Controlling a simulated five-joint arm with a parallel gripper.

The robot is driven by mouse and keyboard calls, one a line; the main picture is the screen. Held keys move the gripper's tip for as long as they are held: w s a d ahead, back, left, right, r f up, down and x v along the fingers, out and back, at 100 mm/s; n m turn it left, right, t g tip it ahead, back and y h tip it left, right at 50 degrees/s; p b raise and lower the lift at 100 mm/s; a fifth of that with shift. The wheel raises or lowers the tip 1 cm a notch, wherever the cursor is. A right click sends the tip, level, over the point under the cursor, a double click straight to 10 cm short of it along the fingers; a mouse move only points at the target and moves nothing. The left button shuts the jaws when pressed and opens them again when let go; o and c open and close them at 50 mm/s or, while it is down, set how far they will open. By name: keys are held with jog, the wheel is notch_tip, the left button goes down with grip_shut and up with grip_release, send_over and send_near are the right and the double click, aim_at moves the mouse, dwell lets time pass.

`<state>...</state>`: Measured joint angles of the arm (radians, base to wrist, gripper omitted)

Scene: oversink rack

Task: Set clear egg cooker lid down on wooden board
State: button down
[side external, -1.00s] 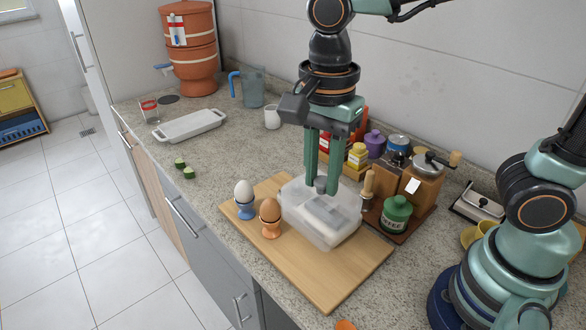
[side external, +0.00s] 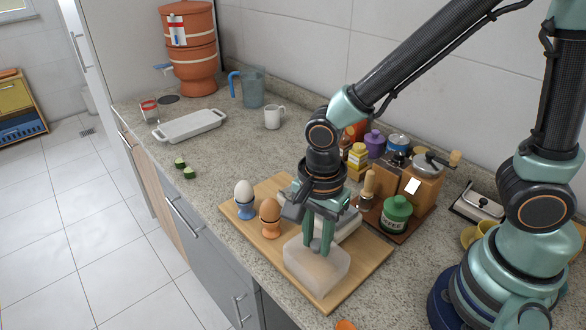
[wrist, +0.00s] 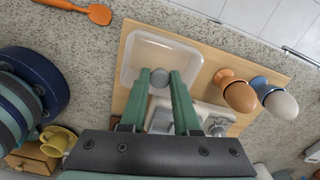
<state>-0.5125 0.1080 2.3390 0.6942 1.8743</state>
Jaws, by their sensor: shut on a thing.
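The clear egg cooker lid (side external: 314,272) is a frosted, see-through box shape with a grey knob (wrist: 159,78) on top. My gripper (side external: 317,246) points down and is shut on that knob. The lid is level over the front part of the wooden board (side external: 362,272); I cannot tell whether its rim touches the wood. In the wrist view the lid (wrist: 150,50) lies over the board (wrist: 215,62). The uncovered egg cooker base (side external: 345,228) stands on the board just behind the lid, partly hidden by my gripper.
A white egg (side external: 243,191) in a blue cup and a brown egg (side external: 269,210) in an orange cup stand at the board's left. A green jar (side external: 396,213) and a wooden grinder (side external: 421,188) stand to the right.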

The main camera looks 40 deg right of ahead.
jog(key=c, duration=0.6)
grip_release()
jog(key=shift+f, duration=0.1)
jog(key=shift+c, duration=0.2)
notch_tip(320, 180, up, 12)
jog(key=w+d+r+n+t, duration=0.1)
jog(key=d+r+n+t, duration=0.1)
jog(key=d+n, duration=0.5)
jog(key=w+d+r+n+t, duration=0.1)
jog(key=d+r+n+t, duration=0.1)
jog(key=d+n, duration=0.6)
jog(key=shift+r+n+t, duration=0.3)
jog(key=shift+t, duration=0.5)
